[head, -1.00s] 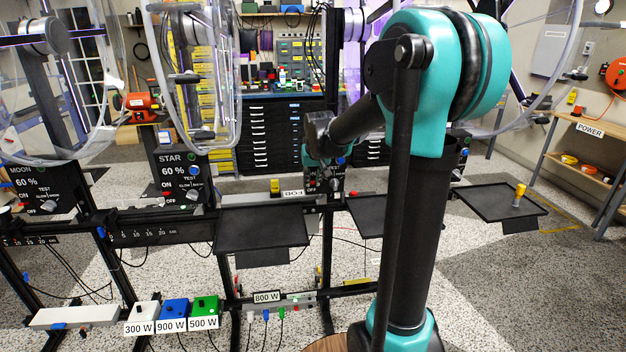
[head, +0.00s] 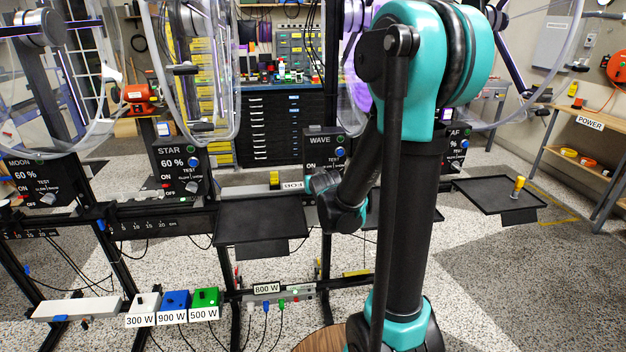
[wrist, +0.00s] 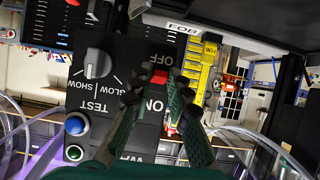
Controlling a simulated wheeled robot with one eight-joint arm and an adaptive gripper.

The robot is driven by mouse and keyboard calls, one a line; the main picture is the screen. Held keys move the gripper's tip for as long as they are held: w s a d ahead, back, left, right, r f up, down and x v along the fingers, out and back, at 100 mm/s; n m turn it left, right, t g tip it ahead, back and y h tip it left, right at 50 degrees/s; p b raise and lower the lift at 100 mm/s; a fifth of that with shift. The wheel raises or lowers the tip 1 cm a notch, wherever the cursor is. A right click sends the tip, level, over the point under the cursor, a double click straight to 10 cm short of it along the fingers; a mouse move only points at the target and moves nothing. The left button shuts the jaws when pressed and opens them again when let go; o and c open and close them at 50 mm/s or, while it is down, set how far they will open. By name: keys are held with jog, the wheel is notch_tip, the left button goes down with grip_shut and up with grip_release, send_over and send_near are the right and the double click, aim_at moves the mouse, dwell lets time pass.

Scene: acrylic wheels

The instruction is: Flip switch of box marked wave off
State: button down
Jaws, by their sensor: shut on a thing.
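The black box marked WAVE (head: 325,143) stands behind my arm in the head view, its lower part hidden by my wrist. In the wrist view the box (wrist: 112,110) appears upside down, with a red switch (wrist: 159,76) between the words ON and OFF. My gripper (wrist: 157,88) has its two dark green fingers at this switch, one on each side, and is shut on it. The switch's exact tilt is partly hidden by the fingertips. In the head view the fingers are hidden behind my wrist.
The STAR box (head: 179,170) and MOON box (head: 39,183) stand to the left. A grey knob (wrist: 97,63) and a blue button (wrist: 76,125) are close to my fingers. A black tray (head: 260,220) and the FOB label (head: 292,186) lie left of my wrist.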

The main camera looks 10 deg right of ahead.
jog(key=shift+f+t, duration=0.1)
jog(key=shift+t, duration=0.2)
dwell(0.4)
jog(key=c, duration=1.4)
grip_release()
jog(key=shift+c, duration=0.2)
jog(key=v, duration=1.2)
